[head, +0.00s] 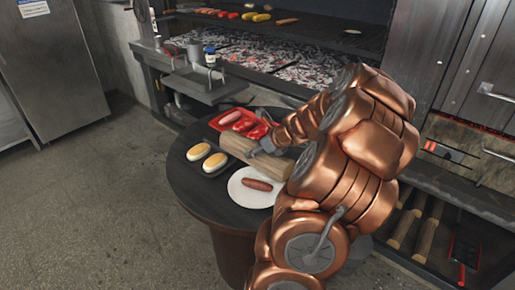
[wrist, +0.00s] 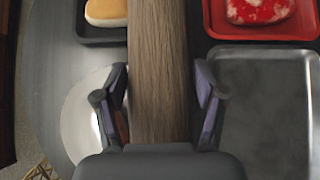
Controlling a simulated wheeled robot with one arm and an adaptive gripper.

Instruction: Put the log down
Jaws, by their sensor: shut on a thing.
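The log (head: 240,151) is a pale squared wooden piece, held above the round dark table (head: 185,187) in the head view. My gripper (head: 265,148) is shut on it. In the wrist view the log (wrist: 157,65) runs lengthwise between the two fingers of my gripper (wrist: 160,102), one at each side. The log's near end is hidden by the gripper body. How high it hangs above the table is hard to tell.
Around the log are a black tray with two buns (head: 215,161), a red tray of meat (head: 228,119), a white plate (head: 240,199) with a sausage (head: 257,184), and an empty grey metal tray (wrist: 262,115). The ember grill (head: 290,70) lies behind. More logs (head: 425,237) sit on a lower shelf at right.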

